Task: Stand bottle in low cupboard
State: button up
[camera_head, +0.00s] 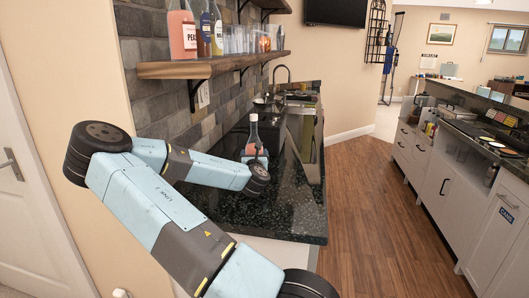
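My gripper (259,161) is at the bottle's lower part, just behind my round dark wrist joint. My wrist hides the fingers and the bottle's base, so I cannot tell whether the fingers close on it or whether it touches the counter. White low cupboards (435,182) run along the right side under a dark top. The doors I can make out look shut; a darker recess (462,153) shows among them.
A wooden shelf (215,66) above the left counter holds several bottles (182,34) and glasses (236,40). The wooden floor (365,205) between the two counters is clear. A white door (35,200) is at far left.

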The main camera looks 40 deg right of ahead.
jog(key=shift+o, duration=1.3)
jog(key=shift+r, duration=0.1)
